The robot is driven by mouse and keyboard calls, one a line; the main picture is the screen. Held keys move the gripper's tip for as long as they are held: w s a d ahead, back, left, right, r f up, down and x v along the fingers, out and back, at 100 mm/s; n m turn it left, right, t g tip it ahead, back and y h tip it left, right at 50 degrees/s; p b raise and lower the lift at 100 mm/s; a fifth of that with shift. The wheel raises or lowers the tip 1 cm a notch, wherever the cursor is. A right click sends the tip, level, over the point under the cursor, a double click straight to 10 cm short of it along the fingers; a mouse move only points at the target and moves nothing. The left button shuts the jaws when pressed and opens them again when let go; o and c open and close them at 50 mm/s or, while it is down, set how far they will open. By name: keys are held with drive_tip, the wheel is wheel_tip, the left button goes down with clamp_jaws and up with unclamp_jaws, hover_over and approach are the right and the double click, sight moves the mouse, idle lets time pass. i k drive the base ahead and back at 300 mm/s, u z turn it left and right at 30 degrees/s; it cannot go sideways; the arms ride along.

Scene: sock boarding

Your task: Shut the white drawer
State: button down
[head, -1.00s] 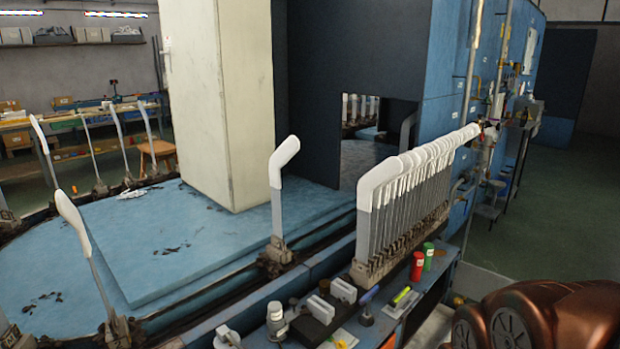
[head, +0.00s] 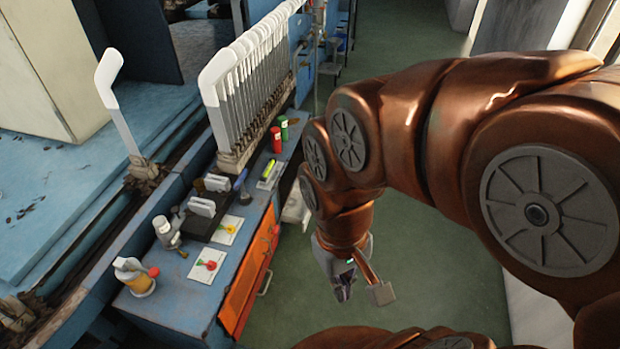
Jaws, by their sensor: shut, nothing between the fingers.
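The white drawer (head: 293,208) juts out from the right side of the blue workbench (head: 185,300), past the orange front. It stands pulled out; my arm hides part of it. My gripper (head: 343,291) points down over the green floor, to the right of the bench and below the drawer in the picture. It is apart from the drawer, shut and empty.
An orange front (head: 250,270) with a metal handle is on the bench's near side. Red (head: 276,139) and green (head: 284,127) cans, bottles and cards stand on the bench top. White sock boards (head: 245,70) line its back. Open floor lies right of the bench.

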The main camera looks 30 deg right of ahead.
sight(296, 212)
drive_tip(key=z, duration=0.5)
drive_tip(key=k, duration=1.25)
drive_tip(key=z, duration=0.65)
drive_tip(key=i, duration=1.7)
drive_tip(key=u, duration=0.75)
drive_tip(key=k, duration=0.5)
drive_tip(key=u, duration=0.5)
drive_tip(key=i, duration=1.5)
drive_tip(key=z, duration=0.15)
